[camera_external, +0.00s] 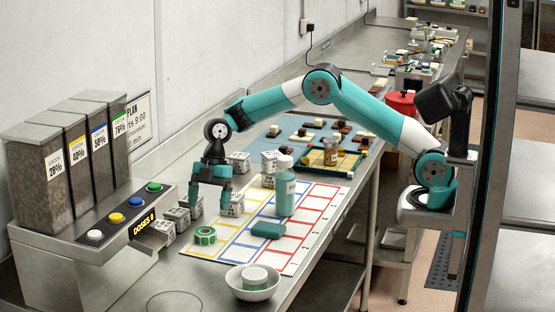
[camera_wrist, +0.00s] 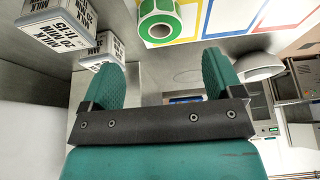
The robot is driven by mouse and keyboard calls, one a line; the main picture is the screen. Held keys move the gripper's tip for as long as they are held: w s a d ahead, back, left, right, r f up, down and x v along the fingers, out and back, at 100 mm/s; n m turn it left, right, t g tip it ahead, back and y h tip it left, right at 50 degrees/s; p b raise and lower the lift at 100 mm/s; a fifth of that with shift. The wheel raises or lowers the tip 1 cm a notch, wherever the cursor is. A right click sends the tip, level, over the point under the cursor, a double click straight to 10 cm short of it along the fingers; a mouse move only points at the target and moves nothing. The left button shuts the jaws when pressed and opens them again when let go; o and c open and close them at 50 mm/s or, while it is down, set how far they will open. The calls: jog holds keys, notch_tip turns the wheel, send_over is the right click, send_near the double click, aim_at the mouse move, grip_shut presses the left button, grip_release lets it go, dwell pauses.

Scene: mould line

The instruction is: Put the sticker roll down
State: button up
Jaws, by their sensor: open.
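The sticker roll (camera_external: 205,236), green and white, rests at the left edge of the white mat (camera_external: 215,253) with coloured grid lines. It also shows at the top of the wrist view (camera_wrist: 160,22), with its round core visible. My gripper (camera_external: 210,207) is open, fingers pointing down, above and a little behind the roll. In the wrist view its two teal fingers (camera_wrist: 160,72) are wide apart with nothing between them, and the roll lies beyond the tips, apart from them.
Printed white cartons (camera_external: 178,217) stand left of my gripper, another (camera_external: 232,204) close on its right. A teal bottle (camera_external: 284,192) and a teal block (camera_external: 268,230) are on the mat. A white bowl (camera_external: 252,291) is in front. The cocoa dispenser (camera_external: 70,250) stands at the left.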

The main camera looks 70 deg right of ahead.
jog(key=s+r+m, duration=0.5)
jog(key=s+r, duration=0.9)
jog(key=s, duration=0.4)
jog(key=s+d+f+m, duration=0.1)
jog(key=s+m, duration=0.5)
jog(key=s, duration=1.4)
jog(key=shift+s+d+f, duration=0.2)
jog(key=shift+s+d, duration=0.2)
jog(key=shift+d, duration=0.2)
